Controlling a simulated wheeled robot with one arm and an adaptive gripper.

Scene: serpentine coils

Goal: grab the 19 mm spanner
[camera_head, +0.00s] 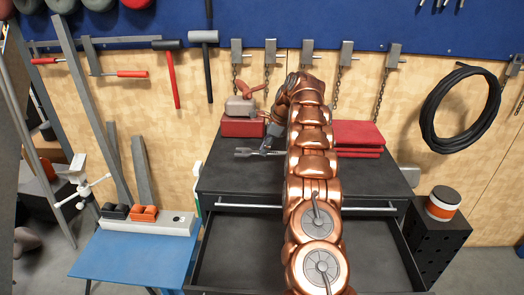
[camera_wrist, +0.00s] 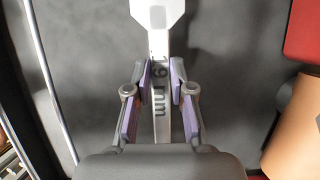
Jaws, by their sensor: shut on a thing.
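The 19 mm spanner (camera_wrist: 157,42) runs up the middle of the wrist view, pale metal, with "19 mm" marked on its handle. My gripper (camera_wrist: 161,85) has its purple-padded fingers on both sides of the handle and is shut on it. In the head view the spanner (camera_head: 254,152) shows its open jaw end pointing left above the dark cabinet top (camera_head: 232,180). My gripper (camera_head: 272,138) is partly hidden there behind my copper arm. I cannot tell whether the spanner touches the top.
A red box (camera_head: 243,126) with things on it stands behind the gripper. Stacked red cases (camera_head: 358,138) lie to the right. An open drawer (camera_head: 245,255) is below the cabinet top. A blue table (camera_head: 135,256) stands at the left.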

